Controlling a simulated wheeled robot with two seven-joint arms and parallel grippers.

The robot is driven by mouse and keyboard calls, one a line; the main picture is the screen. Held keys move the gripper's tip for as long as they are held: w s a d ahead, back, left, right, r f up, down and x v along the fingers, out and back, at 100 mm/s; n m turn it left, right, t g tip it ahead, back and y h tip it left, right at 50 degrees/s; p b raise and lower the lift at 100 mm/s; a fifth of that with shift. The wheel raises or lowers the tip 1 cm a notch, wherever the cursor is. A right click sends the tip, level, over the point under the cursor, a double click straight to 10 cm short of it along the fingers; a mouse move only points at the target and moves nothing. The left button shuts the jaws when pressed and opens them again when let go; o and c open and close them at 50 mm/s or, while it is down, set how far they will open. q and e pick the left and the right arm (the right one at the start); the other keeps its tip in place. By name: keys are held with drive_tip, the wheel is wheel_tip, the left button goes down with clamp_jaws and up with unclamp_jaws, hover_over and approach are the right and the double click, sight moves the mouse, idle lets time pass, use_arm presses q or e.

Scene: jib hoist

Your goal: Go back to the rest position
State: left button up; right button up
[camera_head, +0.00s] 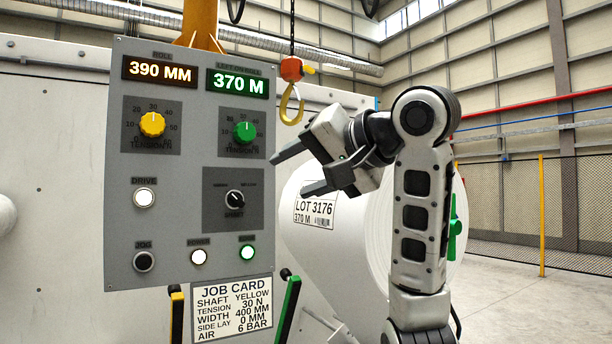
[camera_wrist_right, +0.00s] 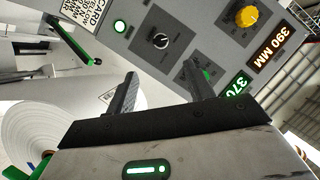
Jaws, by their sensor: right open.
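My right gripper (camera_head: 290,172) is raised in front of the control panel's right edge, with its two fingers spread apart and nothing between them. In the right wrist view its fingers (camera_wrist_right: 160,92) also stand apart and empty. The grey control panel (camera_head: 180,100) carries a yellow tension knob (camera_head: 152,124), a green tension knob (camera_head: 244,132) and a black rotary switch (camera_head: 235,198). Its displays read 390 MM (camera_head: 160,73) and 370 M (camera_head: 238,83). The black switch also shows in the right wrist view (camera_wrist_right: 160,41). My left gripper is in neither view.
A yellow hoist hook (camera_head: 291,105) hangs on a chain just above the right gripper. A large white roll labelled LOT 3176 (camera_head: 318,240) lies behind my right arm. A job card (camera_head: 232,310) and yellow and green levers (camera_head: 288,308) are below the panel. Open floor lies at right.

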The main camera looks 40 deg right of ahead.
drive_tip(key=shift+s+r, duration=0.1)
drive_tip(key=shift+s, duration=0.4)
drive_tip(key=shift+w, duration=0.1)
drive_tip(key=w+a+f+n+g, duration=0.1)
drive_tip(key=w+a+f, duration=0.1)
drive_tip(key=w+f, duration=0.45)
drive_tip(key=w+a+f+n+y, duration=0.1)
drive_tip(key=w+a+f+n, duration=0.15)
drive_tip(key=f, duration=0.75)
drive_tip(key=w+a+f+n+g, duration=0.1)
drive_tip(key=w+a+f, duration=0.2)
drive_tip(key=w+f, duration=0.4)
drive_tip(key=s+a+f+n+g, duration=0.1)
drive_tip(key=a+f, duration=0.1)
drive_tip(key=f, duration=0.8)
drive_tip(key=s+a+f+n, duration=0.1)
drive_tip(key=s+a+f, duration=0.1)
drive_tip(key=f, duration=0.7)
drive_tip(key=s+a+f+n, duration=0.2)
drive_tip(key=s+a+f, duration=0.2)
drive_tip(key=s+f, duration=0.8)
drive_tip(key=s+a+f+n+g+y, duration=0.1)
drive_tip(key=s+a+f+n, duration=0.2)
drive_tip(key=s+f, duration=0.9)
drive_tip(key=shift+s+a+f+g, duration=0.15)
drive_tip(key=shift+a+f+g, duration=0.2)
drive_tip(key=shift+a, duration=0.65)
